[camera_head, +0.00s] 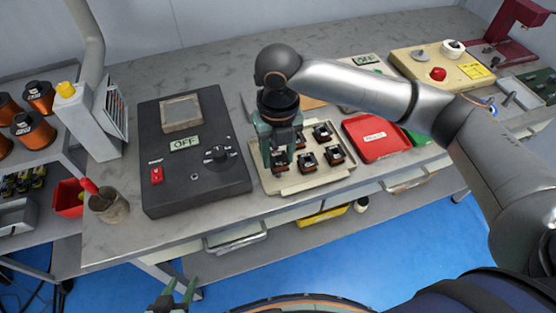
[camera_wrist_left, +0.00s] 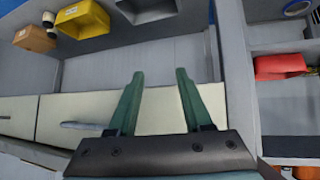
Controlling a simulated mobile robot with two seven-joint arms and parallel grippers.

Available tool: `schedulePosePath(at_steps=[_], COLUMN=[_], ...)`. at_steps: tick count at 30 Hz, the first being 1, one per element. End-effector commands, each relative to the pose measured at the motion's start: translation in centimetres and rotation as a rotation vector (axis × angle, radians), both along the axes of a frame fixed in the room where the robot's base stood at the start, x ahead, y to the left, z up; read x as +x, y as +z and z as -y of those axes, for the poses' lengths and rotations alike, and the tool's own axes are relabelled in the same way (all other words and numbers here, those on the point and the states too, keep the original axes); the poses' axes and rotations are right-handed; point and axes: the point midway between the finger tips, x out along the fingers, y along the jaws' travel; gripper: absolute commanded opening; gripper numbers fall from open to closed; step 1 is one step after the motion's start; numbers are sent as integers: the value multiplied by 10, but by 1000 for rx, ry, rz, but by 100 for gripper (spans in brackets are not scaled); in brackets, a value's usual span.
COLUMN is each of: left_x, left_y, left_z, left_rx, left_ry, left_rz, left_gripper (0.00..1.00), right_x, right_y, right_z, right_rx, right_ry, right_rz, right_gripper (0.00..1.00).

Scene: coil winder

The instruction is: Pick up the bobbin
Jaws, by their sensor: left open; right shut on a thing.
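Several small dark bobbins with copper-coloured windings sit in a beige tray (camera_head: 300,184) on the workbench; one bobbin (camera_head: 308,162) is at the front middle and another (camera_head: 334,155) at the front right. My right gripper (camera_head: 278,157) points down over the tray's left side. It is shut on a bobbin (camera_head: 279,168), partly hidden by the fingers; I cannot tell whether that bobbin still touches the tray. My left gripper (camera_head: 173,293) is low in front of the bench, open and empty. Its two spread green fingers also show in the left wrist view (camera_wrist_left: 159,85).
A black control box (camera_head: 195,185) with an OFF label stands left of the tray. A red tray (camera_head: 377,137) lies to its right, and a beige box (camera_head: 437,72) with a red button stands further back. A cup (camera_head: 108,206) is at the bench's left end.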

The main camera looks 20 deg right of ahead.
Motion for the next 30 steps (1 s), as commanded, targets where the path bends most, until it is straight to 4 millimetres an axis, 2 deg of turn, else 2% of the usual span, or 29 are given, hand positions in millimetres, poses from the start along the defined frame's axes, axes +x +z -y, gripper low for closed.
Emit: schedulePosePath(at_steps=[8, 12, 18, 24, 30], left_x=[0, -2, -2, -2, -2], left_y=[6, 2, 3, 3, 5], left_z=[-7, -9, -9, -9, -7], left_rx=[9, 14, 13, 11, 9], left_ry=[10, 14, 14, 13, 12], left_rz=[4, -2, -3, -1, 1], left_gripper=[50, 50, 50, 50, 50], right_x=[-21, -36, -49, -55, -56], right_y=[64, 75, 89, 96, 97], right_z=[53, 84, 114, 127, 128], right_rx=[-2, -3, -2, -2, -1], right_ry=[-5, -7, -5, -2, -1], right_rz=[4, 1, -1, -2, -2], right_gripper=[0, 0, 0, 0, 0])
